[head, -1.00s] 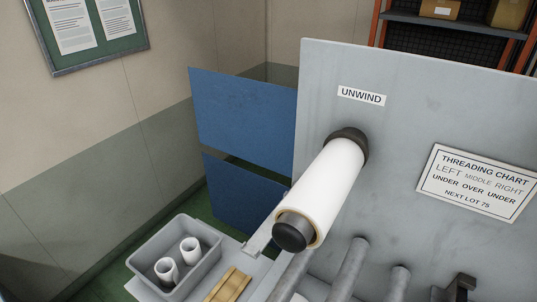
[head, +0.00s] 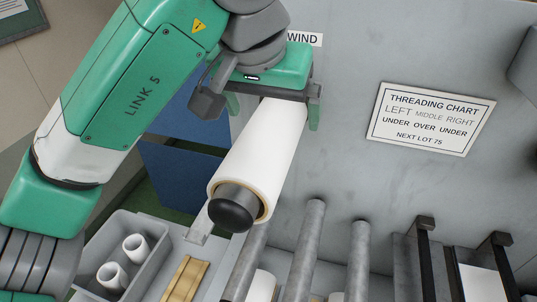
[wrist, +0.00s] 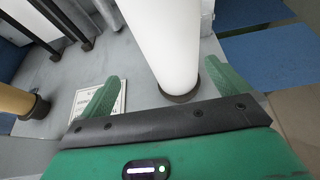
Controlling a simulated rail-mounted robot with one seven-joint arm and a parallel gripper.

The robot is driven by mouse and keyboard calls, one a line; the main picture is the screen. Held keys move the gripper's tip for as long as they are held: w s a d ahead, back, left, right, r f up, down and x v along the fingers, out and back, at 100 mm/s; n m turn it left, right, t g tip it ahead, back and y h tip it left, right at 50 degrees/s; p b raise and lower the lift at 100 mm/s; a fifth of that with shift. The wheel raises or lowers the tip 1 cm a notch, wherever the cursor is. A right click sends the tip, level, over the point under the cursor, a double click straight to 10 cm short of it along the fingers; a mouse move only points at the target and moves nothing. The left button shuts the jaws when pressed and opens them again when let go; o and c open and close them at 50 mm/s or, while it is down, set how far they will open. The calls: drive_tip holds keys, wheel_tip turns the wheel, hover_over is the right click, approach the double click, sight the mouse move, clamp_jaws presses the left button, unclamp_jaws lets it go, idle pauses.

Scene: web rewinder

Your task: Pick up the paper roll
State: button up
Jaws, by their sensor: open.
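The white paper roll (head: 258,150) sits on the unwind spindle that sticks out from the grey panel. Its dark end cap (head: 234,208) faces me. My gripper (head: 272,118) is over the panel end of the roll, with one green finger on each side. In the wrist view the roll (wrist: 165,40) runs between the two spread fingers of my gripper (wrist: 168,90). A gap shows on the left side, so the jaws are open and not closed on it. Contact on the right side I cannot tell.
Grey rollers (head: 302,250) stand below and right of the roll. A grey bin (head: 92,250) with white cores and a tan piece (head: 186,280) lie at lower left. The threading chart (head: 431,119) is on the panel at right. Blue panels (head: 180,175) stand behind.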

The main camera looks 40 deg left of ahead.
sight(262, 130)
drive_tip(key=shift+s+a+g, duration=0.4)
drive_tip(key=shift+s+a, duration=0.2)
drive_tip(key=x, duration=0.2)
drive_tip(key=shift+w+f, duration=0.15)
drive_tip(key=shift+f, duration=0.1)
drive_tip(key=shift+p+x, duration=0.6)
drive_tip(key=shift+x, duration=2.1)
drive_tip(key=c, duration=1.2)
drive_tip(key=shift+r, duration=0.1)
drive_tip(key=shift+c, duration=0.3)
